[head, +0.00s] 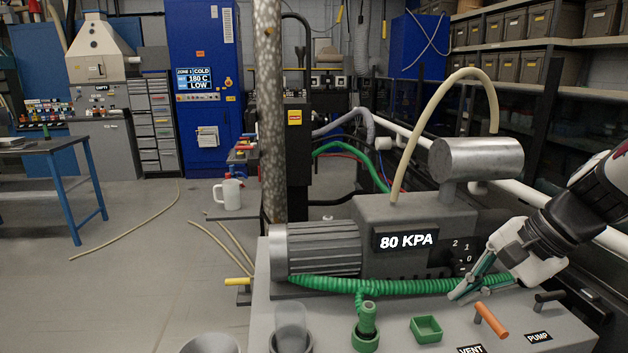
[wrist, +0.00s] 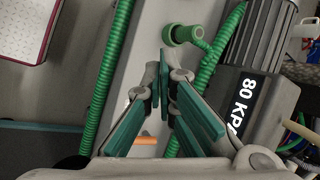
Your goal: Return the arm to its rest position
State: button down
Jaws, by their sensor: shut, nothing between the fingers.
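My gripper (head: 466,293) is at the right in the head view, low over the grey bench top, in front of the pump. Its fingers point down and left, next to the green ribbed hose (head: 430,286). In the wrist view my gripper (wrist: 162,80) has its green-padded fingers drawn together at the tips, with nothing held. The orange vent handle (head: 491,320) is just below and right of the fingertips in the head view; part of an orange handle (wrist: 146,138) shows behind the fingers in the wrist view. I cannot tell whether the fingers touch the hose.
The pump (head: 415,228) reads 80 KPA. A black pump handle (head: 549,296), a green square tray (head: 426,329) and a green hose fitting (head: 366,335) are on the bench. A mottled column (head: 269,110) stands behind. Open floor lies at the left.

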jog(key=s+a+r+n+h, duration=0.2)
jog(key=s+a+n, duration=0.1)
jog(key=s+n, duration=0.3)
jog(key=s+a+r+n+h+p, duration=0.1)
jog(key=s+a+r+n+h, duration=0.2)
jog(key=s+n, duration=0.3)
jog(key=s, duration=0.5)
jog(key=shift+s+a+r+t, duration=0.2)
jog(key=shift+s+r+t, duration=0.1)
jog(key=shift+t, duration=0.1)
